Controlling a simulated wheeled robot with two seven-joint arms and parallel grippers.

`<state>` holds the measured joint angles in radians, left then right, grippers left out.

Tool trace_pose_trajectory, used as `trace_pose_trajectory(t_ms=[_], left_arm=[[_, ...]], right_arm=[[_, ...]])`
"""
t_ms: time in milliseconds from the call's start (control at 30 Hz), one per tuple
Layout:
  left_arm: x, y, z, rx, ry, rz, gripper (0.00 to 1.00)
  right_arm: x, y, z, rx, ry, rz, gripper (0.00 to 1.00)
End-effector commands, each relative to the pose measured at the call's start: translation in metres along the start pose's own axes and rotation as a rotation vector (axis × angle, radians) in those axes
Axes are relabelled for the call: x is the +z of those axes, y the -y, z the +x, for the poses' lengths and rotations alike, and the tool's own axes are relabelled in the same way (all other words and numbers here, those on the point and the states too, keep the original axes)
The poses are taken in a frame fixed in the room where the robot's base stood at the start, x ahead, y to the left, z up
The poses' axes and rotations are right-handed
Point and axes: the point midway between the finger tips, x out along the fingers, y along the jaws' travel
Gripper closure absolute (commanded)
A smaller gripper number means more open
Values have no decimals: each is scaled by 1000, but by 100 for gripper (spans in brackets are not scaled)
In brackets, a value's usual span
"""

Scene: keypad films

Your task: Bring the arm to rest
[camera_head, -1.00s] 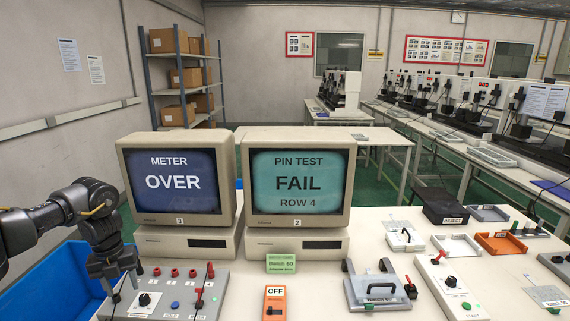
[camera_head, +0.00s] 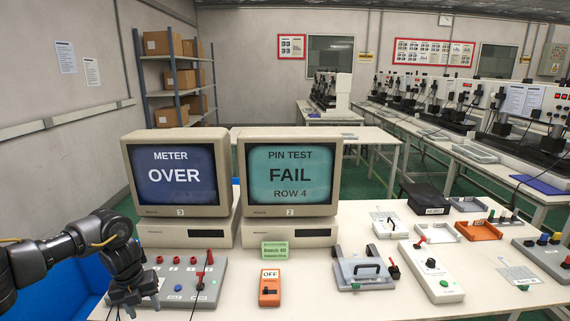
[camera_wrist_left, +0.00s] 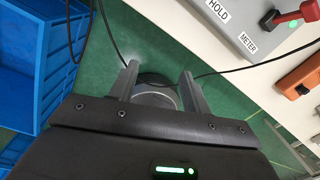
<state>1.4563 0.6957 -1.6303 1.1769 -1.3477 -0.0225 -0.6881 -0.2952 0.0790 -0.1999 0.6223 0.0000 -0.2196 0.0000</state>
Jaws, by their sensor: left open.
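My left arm comes in from the left in the head view. Its gripper (camera_head: 128,300) is at the front left corner of the bench, by the left end of the grey meter panel (camera_head: 212,284). In the left wrist view the two fingers (camera_wrist_left: 160,85) are apart with nothing between them. Below them are the green floor, black cables and a round grey part. The panel's corner (camera_wrist_left: 232,22), with its HOLD and METER labels, shows at the upper right there. My right gripper is in neither view.
A blue bin (camera_wrist_left: 22,60) stands left of the bench. Two monitors, reading OVER (camera_head: 178,176) and FAIL (camera_head: 290,178), stand behind the panel. An orange OFF switch box (camera_head: 270,288), a clamp fixture (camera_head: 362,270) and a white lever box (camera_head: 432,270) lie to the right.

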Motion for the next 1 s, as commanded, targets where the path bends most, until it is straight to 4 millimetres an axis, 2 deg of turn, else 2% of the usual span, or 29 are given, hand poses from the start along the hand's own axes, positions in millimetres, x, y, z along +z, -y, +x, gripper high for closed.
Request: trace_pose_trajectory(t_ms=[33,167,267,367,467,533,633,733,833,933,1000], left_arm=[[-8,13,13,-14,-1,17,52],[-30,51,45,-69,12,47,52],[-57,89,73,-135,20,61,52],[-99,139,102,-242,26,48,52],[-155,197,123,-393,25,-31,52],[-192,230,126,-502,18,-132,52],[-234,262,119,-638,-2,-335,52],[-262,273,106,-738,-32,-598,52],[-277,261,93,-791,-63,-910,52],[-288,226,87,-790,-90,-1255,52],[-296,193,87,-757,-99,-1491,52]], right_arm=[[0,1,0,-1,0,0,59],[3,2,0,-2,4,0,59],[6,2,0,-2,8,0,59],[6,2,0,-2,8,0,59],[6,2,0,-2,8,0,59],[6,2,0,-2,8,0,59],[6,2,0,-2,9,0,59],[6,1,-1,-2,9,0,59],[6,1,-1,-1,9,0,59],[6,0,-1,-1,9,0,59],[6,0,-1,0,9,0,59]])
